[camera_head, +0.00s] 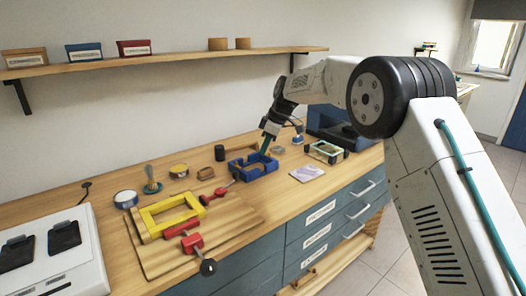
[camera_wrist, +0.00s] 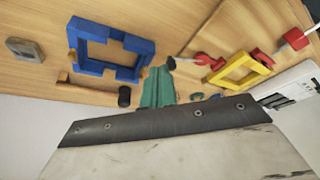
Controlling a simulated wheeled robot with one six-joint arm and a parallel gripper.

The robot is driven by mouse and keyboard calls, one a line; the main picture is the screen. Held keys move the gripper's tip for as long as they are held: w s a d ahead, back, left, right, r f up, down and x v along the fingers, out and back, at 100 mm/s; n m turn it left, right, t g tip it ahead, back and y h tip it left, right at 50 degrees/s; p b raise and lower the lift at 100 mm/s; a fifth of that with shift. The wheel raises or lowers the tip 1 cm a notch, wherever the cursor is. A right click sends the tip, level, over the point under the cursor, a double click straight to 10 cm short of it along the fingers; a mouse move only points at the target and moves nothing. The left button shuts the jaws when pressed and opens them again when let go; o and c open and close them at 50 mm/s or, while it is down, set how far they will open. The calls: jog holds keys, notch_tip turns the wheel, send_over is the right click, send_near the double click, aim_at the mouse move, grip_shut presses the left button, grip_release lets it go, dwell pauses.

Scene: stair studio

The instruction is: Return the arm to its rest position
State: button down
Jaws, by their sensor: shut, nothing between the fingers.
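My arm reaches from the right over the workbench in the head view. My gripper (camera_head: 266,145) points down with its green fingers shut and empty, at the blue frame (camera_head: 252,166) on the bench. In the head view the fingertips overlap the frame's back edge; whether they touch it I cannot tell.
A yellow frame (camera_head: 148,222) with red clamps (camera_head: 192,243) lies on a board at the front left. A wall shelf (camera_head: 180,59) with small boxes runs above the bench.

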jog(key=s+d+f+m+g+h, duration=0.1)
jog(key=s+d+f+m, duration=0.2)
jog(key=s+f+m, duration=0.15)
jog(key=s+d+r+m+h, duration=0.1)
jog(key=s+d+r+m, duration=0.3)
jog(key=s, duration=0.5)
jog(key=s+d+r+m+g+h, duration=0.1)
jog(key=s+d+r, duration=0.2)
jog(key=s+d, duration=0.5)
jog(key=s+d+r+m, duration=0.3)
jog(key=s+d, duration=0.1)
jog(key=s, duration=0.7)
jog(key=s+d+m+t, duration=0.1)
jog(key=s+d, duration=0.2)
jog(key=s, duration=0.4)
jog(key=s+d+m, duration=0.1)
jog(key=s+d, duration=0.1)
jog(key=s, duration=0.5)
jog(key=s+d+r+m+t+h, duration=0.1)
jog(key=s+d, duration=0.2)
jog(key=s, duration=0.5)
jog(key=shift+d+t, duration=0.3)
jog(key=shift+d, duration=0.05)
jog(key=shift+s+r+m, duration=0.1)
jog(key=shift+m, duration=0.15)
